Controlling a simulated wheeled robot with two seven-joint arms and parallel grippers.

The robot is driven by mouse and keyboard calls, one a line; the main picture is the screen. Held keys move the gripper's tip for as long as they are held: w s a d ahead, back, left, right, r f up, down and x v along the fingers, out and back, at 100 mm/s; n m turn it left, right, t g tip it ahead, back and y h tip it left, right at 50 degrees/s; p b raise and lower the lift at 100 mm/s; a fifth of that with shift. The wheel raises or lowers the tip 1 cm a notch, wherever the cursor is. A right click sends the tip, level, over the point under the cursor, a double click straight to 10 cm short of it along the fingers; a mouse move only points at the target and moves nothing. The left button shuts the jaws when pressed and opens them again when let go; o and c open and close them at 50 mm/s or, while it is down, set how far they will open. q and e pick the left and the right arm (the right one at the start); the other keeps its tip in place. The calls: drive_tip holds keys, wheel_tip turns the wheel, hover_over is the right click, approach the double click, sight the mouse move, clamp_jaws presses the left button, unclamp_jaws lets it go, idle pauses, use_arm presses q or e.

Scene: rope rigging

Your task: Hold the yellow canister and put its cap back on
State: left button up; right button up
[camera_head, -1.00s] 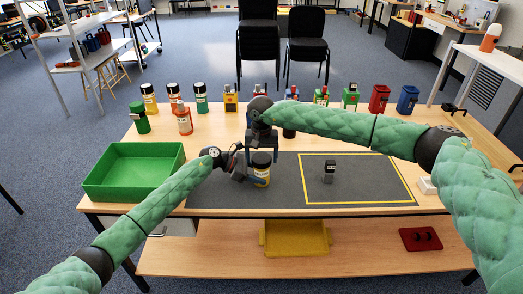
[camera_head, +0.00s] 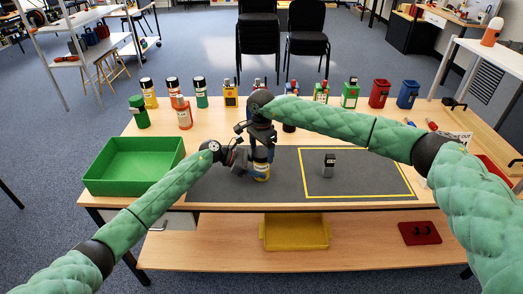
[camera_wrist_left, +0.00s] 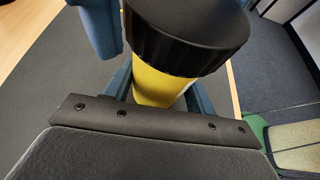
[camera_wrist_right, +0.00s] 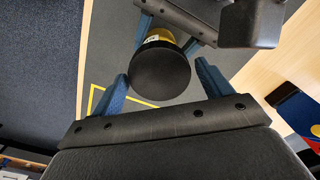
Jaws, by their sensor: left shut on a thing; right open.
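The yellow canister (camera_head: 262,174) stands upright on the grey mat, with its black cap (camera_wrist_left: 190,35) on top. I cannot tell how tightly the cap is seated. My left gripper (camera_wrist_left: 160,90) is shut on the canister's yellow body below the cap, coming from the left. My right gripper (camera_wrist_right: 162,88) is open and points down over the canister. Its blue fingers are on either side of the round black cap (camera_wrist_right: 160,75), with a gap visible at each side. In the head view the right gripper hides the cap and the canister's upper part.
A small dark block (camera_head: 329,164) stands inside the yellow outline on the mat (camera_head: 230,190). A green tray (camera_head: 130,185) is at the left. Several bottles and containers, including an orange bottle (camera_head: 184,115), line the back. The mat right of the canister is mostly clear.

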drive_tip(key=shift+m, duration=1.2)
drive_tip(key=n, duration=0.6)
drive_tip(key=shift+n, duration=0.4)
drive_tip(key=n, duration=0.5)
drive_tip(key=shift+n, duration=0.4)
drive_tip(key=c, duration=0.8)
drive_tip(key=m, duration=0.6)
drive_tip(key=shift+m, duration=0.3)
drive_tip(key=m, duration=0.6)
